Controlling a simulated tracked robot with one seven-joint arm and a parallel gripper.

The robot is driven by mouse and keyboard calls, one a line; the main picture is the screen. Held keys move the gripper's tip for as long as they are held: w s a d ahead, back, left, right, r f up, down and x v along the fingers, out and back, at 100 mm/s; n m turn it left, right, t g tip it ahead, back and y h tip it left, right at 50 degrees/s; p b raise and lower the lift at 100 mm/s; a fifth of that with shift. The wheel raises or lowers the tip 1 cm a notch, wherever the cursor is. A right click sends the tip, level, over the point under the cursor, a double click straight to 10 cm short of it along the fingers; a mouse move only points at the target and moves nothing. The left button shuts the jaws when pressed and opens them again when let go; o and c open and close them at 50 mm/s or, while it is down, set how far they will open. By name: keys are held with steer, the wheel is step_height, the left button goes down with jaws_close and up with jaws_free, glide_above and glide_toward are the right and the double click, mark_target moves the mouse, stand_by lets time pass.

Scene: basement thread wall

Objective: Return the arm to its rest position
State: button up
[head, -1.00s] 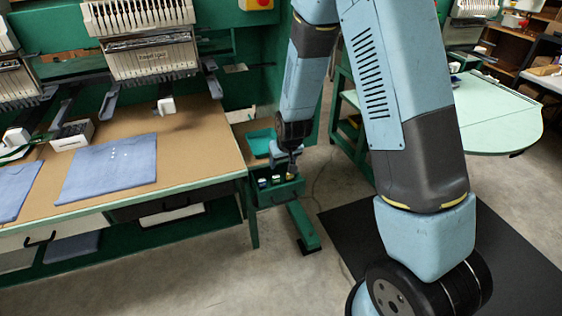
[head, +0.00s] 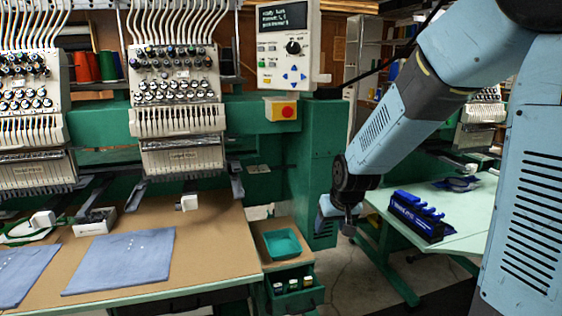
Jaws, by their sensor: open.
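My arm is light blue and dark grey and fills the right side of the head view. My gripper (head: 347,230) is at the end of the arm, in the gap between the brown-topped machine table and the pale green table. It is small and partly dark in this view, with no object visible in it. It hangs clear, to the right of the green drawer cabinet and apart from the tables.
The brown table (head: 215,250) with blue folded garments (head: 120,262) is at left under the embroidery machine (head: 178,110). A green tray (head: 282,243) tops a small cabinet with an open drawer (head: 295,290). A blue rack (head: 418,215) stands on the pale green table (head: 462,238).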

steer(key=s+d+r, duration=0.3)
steer(key=s+r, duration=0.2)
steer(key=s, duration=0.2)
steer(key=s+d+r+m, duration=0.1)
steer(key=s+d+r, duration=0.2)
steer(key=s+r, duration=0.3)
steer(key=s+d+r+m+h, duration=0.1)
steer(key=s+d+r, duration=0.3)
steer(key=s, duration=0.5)
steer(key=shift+s+r+t, duration=0.15)
steer(key=shift+r+t, duration=0.25)
steer(key=shift+r, duration=0.3)
